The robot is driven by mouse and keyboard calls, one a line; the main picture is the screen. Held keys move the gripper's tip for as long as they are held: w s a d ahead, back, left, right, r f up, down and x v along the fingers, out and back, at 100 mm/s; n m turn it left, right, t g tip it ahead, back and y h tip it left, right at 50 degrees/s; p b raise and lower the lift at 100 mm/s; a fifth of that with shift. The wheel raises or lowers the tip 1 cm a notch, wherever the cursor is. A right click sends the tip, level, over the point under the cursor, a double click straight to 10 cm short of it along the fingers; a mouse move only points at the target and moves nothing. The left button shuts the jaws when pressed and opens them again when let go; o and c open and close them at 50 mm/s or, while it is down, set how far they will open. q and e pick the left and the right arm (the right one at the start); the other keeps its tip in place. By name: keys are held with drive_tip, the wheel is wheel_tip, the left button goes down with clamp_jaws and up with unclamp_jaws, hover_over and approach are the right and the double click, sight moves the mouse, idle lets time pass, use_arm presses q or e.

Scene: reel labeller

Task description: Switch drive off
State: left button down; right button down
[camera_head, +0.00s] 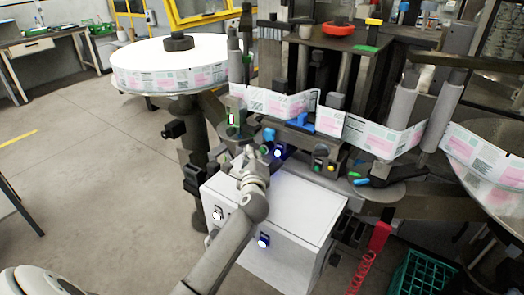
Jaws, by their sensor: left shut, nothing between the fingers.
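The reel labeller's white control cabinet (290,207) stands in the middle. Another blue-lit control (279,153) sits above the cabinet. Which of these is the drive switch cannot be told. My left gripper (251,153) is shut and empty above the cabinet's back left part, left of the blue-lit control. Contact with anything cannot be told. My left arm crosses in front of the cabinet. My right gripper is out of view.
A label reel (178,70) stands at the upper left, and the label web (345,130) runs rightward across the machine. A green crate (422,275) is at lower right. The floor at left is largely clear.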

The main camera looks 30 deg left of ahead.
use_arm(q)
drive_tip(key=shift+s, duration=0.25)
drive_tip(key=shift+s+a+p, duration=0.2)
drive_tip(key=shift+s+p, duration=0.65)
drive_tip(key=shift+s, duration=1.55)
